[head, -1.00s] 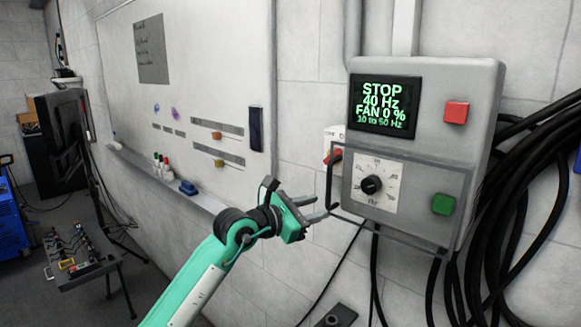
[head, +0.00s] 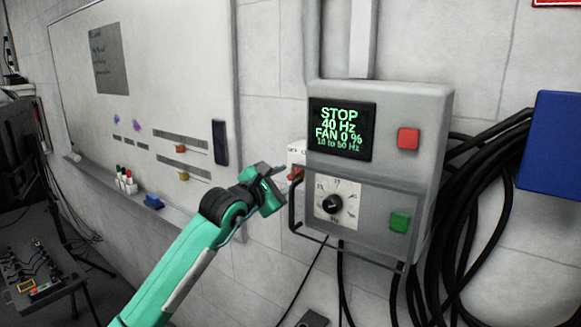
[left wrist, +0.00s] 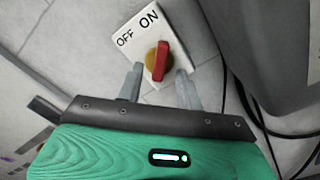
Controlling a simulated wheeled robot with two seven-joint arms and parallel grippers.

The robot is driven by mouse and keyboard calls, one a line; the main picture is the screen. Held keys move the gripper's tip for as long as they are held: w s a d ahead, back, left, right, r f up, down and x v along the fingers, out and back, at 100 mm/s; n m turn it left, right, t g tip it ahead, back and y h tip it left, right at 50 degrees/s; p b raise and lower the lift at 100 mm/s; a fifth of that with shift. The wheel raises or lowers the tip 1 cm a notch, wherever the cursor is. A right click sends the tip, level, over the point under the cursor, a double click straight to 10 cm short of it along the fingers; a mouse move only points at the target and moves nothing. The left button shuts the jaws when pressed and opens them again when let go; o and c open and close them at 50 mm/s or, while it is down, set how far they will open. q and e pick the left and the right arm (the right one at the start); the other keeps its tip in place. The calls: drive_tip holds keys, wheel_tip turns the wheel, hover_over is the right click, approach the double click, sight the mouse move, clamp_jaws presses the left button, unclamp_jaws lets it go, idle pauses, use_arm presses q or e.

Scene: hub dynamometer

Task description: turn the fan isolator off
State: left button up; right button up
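The fan isolator is a white plate (left wrist: 136,40) marked OFF and ON, with a red handle (left wrist: 160,62) on a yellow base. In the left wrist view the handle points up toward ON. In the head view the isolator (head: 296,155) shows on the wall at the left side of the grey control box, partly hidden by the box and my gripper. My left gripper (head: 284,180) is open beside it. In the left wrist view its two fingers (left wrist: 159,84) are apart, just short of the handle or at its sides, with nothing held. My right gripper is not in view.
The grey control box (head: 431,130) has a screen reading STOP, 40 Hz, FAN 0 %, a red button (head: 408,138), a green button (head: 400,222) and a black dial (head: 331,204). A dark bar handle (head: 293,208) projects close to my gripper. Black cables (head: 470,215) hang at right.

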sight(291, 176)
use_arm(q)
drive_tip(key=shift+p+x, duration=0.5)
drive_tip(key=shift+x, duration=1.05)
clamp_jaws()
drive_tip(key=shift+f, duration=0.1)
